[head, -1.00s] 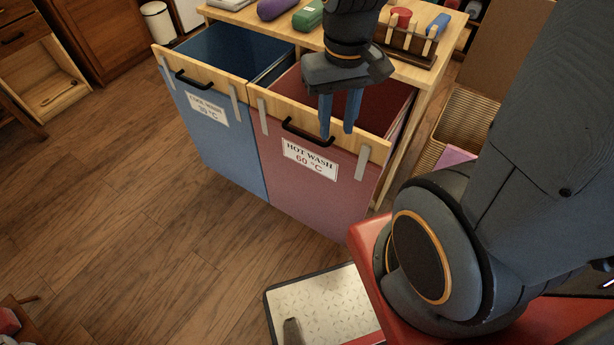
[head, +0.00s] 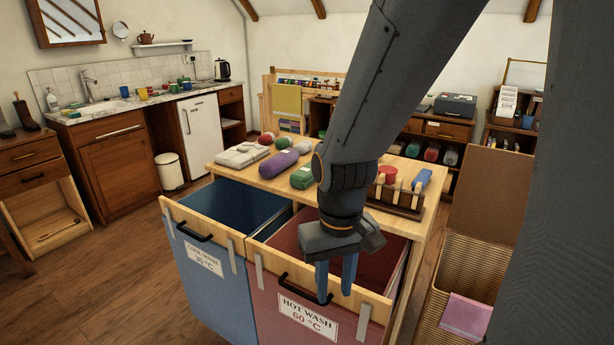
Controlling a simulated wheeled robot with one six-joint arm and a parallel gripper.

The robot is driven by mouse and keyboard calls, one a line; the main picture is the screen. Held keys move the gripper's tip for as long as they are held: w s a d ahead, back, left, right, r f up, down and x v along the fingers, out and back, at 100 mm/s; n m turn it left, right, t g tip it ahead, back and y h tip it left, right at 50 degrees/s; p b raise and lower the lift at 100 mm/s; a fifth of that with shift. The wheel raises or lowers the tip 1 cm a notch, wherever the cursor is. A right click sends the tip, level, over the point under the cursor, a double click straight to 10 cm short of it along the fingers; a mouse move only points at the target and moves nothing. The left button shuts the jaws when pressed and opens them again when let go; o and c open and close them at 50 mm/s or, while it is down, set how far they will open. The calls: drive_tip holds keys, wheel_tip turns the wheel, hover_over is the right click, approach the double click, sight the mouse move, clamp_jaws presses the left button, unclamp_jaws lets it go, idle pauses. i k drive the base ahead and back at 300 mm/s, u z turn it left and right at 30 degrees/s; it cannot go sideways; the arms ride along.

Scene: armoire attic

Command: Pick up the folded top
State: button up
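A folded cream-grey garment (head: 242,155) lies flat on the wooden top at the back left of the laundry unit. A folded pink cloth (head: 466,317) lies in a wicker basket at the lower right. I cannot tell for certain which of them is the folded top. My gripper (head: 336,286) points down at the front of the hot wash bin (head: 312,318), well away from both cloths. Its two blue fingers are apart with nothing seen between them. My arm hides part of the wooden top and the room behind.
Rolled bundles, purple (head: 279,164) and green (head: 303,176), lie on the wooden top (head: 262,183) beside a peg rack (head: 396,199). Floor at left (head: 110,290) is clear.

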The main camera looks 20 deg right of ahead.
sight(302, 178)
drive_tip(key=k, duration=0.5)
drive_tip(key=u, duration=1.6)
drive_tip(key=i, duration=1.85)
drive_tip(key=z, duration=2.9)
drive_tip(key=i, duration=0.5)
